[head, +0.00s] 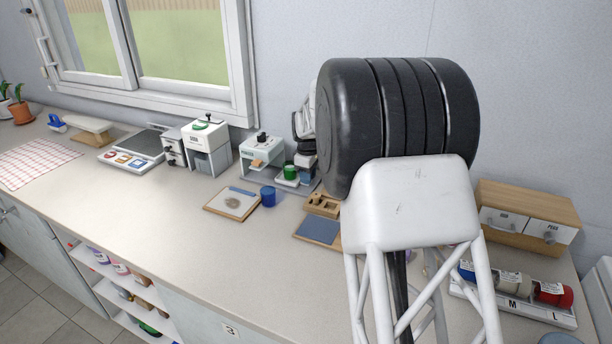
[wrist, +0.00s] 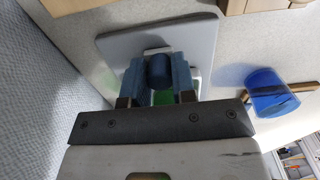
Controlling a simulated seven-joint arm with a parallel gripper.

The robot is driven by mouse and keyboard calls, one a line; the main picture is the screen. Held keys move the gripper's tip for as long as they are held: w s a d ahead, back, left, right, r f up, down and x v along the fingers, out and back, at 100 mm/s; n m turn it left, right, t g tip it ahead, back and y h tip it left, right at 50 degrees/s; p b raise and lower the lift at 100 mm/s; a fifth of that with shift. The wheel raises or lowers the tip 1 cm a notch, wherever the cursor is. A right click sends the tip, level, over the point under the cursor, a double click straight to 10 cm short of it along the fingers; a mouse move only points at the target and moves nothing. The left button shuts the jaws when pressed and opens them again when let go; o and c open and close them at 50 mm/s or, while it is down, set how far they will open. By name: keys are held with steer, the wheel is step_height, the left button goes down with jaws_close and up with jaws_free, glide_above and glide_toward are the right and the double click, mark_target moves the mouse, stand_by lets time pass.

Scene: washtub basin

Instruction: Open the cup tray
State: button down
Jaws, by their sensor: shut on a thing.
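The white cup tray (head: 288,182) stands at the foot of a small white machine (head: 262,149), with a green cup (head: 290,172) on it. My gripper (wrist: 158,82) is shut, its two blue fingers on either side of a dark blue rounded piece (wrist: 158,68). I cannot tell whether this piece is part of the tray. Green (wrist: 163,97) shows just below it between the fingers. In the head view my arm hides much of the gripper, which is beside the green cup on its right. A grey base plate (wrist: 200,40) lies beneath.
A blue cup (head: 268,196) stands in front of the machine; it also shows in the wrist view (wrist: 270,92). A wooden-framed board (head: 232,204) lies left of it. A wooden block (head: 322,205) is near my arm.

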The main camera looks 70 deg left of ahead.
steer(key=c, duration=0.9)
jaws_free()
steer(key=shift+c, duration=0.2)
steer(key=shift+r, duration=3.9)
